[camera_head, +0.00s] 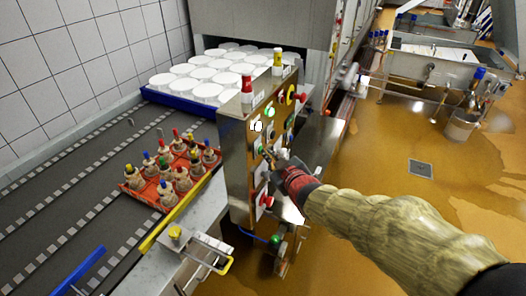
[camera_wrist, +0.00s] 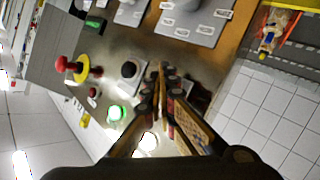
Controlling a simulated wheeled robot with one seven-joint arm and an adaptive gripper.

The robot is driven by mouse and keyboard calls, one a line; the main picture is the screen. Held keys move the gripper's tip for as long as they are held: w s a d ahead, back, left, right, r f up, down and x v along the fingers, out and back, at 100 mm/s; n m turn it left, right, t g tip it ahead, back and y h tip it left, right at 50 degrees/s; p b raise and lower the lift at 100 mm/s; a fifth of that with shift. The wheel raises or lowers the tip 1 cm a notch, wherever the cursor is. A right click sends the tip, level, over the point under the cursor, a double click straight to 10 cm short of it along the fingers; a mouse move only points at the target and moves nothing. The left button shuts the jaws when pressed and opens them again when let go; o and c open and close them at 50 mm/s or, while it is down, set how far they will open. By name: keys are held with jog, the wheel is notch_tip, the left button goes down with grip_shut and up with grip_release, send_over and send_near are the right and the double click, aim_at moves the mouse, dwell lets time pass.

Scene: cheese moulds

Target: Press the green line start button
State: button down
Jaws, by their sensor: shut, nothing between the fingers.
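The steel control panel (camera_head: 236,165) stands at the end of the conveyor. A lit green button (camera_head: 270,112) is high on its face, beside a lit white button (camera_head: 257,126). In the wrist view the gripper (camera_wrist: 160,72) points at the panel, right of a black knob (camera_wrist: 129,70). I cannot tell whether the fingertips touch anything.
A red mushroom button (camera_wrist: 66,64) on a yellow ring is on the panel. The conveyor (camera_head: 75,175) carries a red crate (camera_head: 140,193) of corked or capped pieces and a blue tray (camera_head: 180,101) of white moulds. The wet brown floor at right is mostly clear.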

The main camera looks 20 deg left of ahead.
jog(key=shift+d, duration=0.1)
jog(key=shift+s+d+p, duration=0.1)
jog(key=shift+d+p, duration=0.2)
jog(key=shift+d, duration=0.55)
jog(key=d+p, duration=0.2)
jog(key=d, duration=0.3)
jog(key=shift+s, duration=0.15)
dwell(0.6)
